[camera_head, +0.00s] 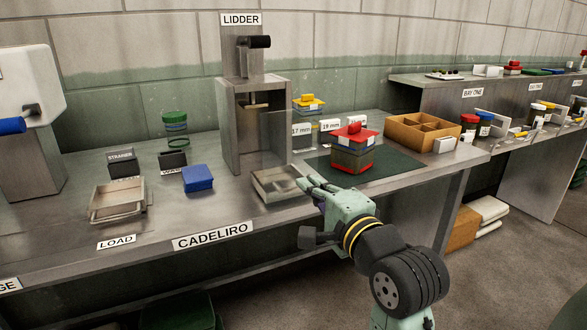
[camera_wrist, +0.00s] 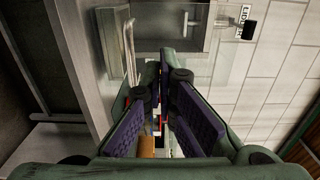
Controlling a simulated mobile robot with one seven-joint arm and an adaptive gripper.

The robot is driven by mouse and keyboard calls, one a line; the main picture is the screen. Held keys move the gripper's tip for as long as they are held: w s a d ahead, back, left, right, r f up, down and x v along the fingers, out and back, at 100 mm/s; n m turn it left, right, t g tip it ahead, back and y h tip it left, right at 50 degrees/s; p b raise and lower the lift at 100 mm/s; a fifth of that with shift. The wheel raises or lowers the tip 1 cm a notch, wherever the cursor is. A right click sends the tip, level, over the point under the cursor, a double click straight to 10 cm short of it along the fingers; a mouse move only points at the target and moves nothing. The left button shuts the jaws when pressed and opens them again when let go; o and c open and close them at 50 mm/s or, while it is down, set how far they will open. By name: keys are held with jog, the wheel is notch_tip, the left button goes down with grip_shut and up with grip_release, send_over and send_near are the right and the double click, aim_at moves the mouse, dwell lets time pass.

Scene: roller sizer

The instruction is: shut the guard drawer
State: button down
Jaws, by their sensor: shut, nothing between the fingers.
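The lidder (camera_head: 240,115) is a grey metal housing with a black-ended lever on top and a clear panel at its right front. A shallow grey metal drawer (camera_head: 277,184) sticks out at its foot, open toward the bench front; I take it for the guard drawer. My gripper (camera_head: 303,183) is shut and empty, at the drawer's right front corner; I cannot tell whether it touches. In the wrist view my fingers (camera_wrist: 164,75) point toward the lidder (camera_wrist: 165,25), with a pale bar handle (camera_wrist: 129,52) to their left.
A red-lidded box (camera_head: 352,150) stands on a dark mat just right of my gripper. A blue box (camera_head: 197,178) and a metal tray (camera_head: 117,203) stand to the left. A divided wooden box (camera_head: 422,134) is further right. The bench front edge lies under my wrist.

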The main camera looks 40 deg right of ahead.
aim_at(289, 165)
jog(key=p+x, duration=0.1)
jog(key=x, duration=0.6)
jog(key=shift+w, duration=0.2)
jog(key=shift+w+d, duration=0.1)
jog(key=shift+d, duration=0.05)
